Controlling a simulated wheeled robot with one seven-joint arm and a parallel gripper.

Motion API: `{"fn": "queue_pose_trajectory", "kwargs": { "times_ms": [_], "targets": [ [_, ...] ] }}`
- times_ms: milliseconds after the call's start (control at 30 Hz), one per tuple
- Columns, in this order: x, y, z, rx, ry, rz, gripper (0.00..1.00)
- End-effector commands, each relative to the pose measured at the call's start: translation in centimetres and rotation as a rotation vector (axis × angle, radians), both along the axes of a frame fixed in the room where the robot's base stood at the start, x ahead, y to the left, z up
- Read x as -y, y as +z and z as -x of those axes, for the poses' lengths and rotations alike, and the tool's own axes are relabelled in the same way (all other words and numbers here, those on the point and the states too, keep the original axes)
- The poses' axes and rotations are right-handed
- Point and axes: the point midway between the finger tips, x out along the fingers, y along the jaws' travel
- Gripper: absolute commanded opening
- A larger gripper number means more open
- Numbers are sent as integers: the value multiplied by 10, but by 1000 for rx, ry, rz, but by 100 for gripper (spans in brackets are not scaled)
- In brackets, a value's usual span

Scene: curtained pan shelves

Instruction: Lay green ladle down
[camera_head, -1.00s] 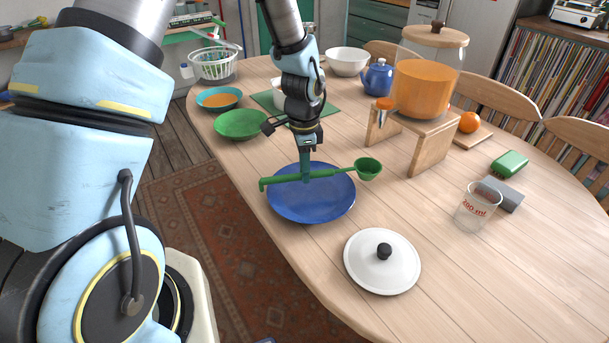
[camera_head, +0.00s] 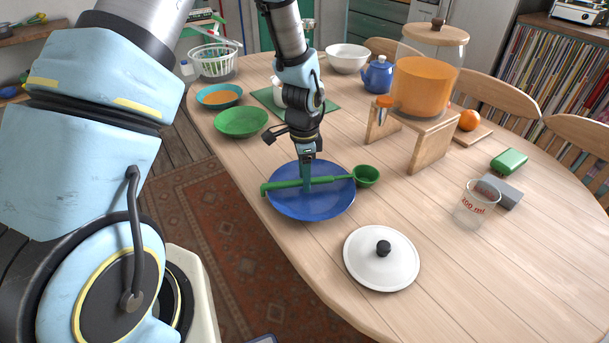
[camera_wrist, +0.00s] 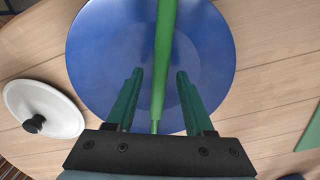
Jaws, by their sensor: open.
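The green ladle (camera_head: 335,178) lies across the blue plate (camera_head: 312,208), its handle end at the left rim and its cup (camera_head: 366,176) over the right rim. I cannot tell whether the cup touches the table. My gripper (camera_head: 307,188) points down over the plate at the handle. In the wrist view, my gripper (camera_wrist: 157,80) is open, with one finger on each side of the ladle's handle (camera_wrist: 162,70) and a gap on both sides. The blue plate (camera_wrist: 92,60) lies beneath. The ladle's cup is out of the wrist view.
A white lid (camera_head: 381,258) with a black knob lies in front of the plate. A green plate (camera_head: 241,122) is behind it to the left. A drink dispenser (camera_head: 422,86) stands on a wooden stand (camera_head: 428,150). A measuring cup (camera_head: 476,205) is at right. Table between lid and cup is clear.

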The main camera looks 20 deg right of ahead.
Motion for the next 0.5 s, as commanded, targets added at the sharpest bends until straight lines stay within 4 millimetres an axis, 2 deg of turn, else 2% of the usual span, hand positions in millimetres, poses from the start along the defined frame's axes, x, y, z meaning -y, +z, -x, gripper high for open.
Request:
{"fn": "queue_pose_trajectory", "kwargs": {
  "times_ms": [167, 267, 500],
  "targets": [
    [0, 5, -1, 2, 0, 1, 53],
    [1, 15, -1, 2, 1, 4, 53],
    [0, 60, -2, 5, 1, 5, 53]
  ]
}}
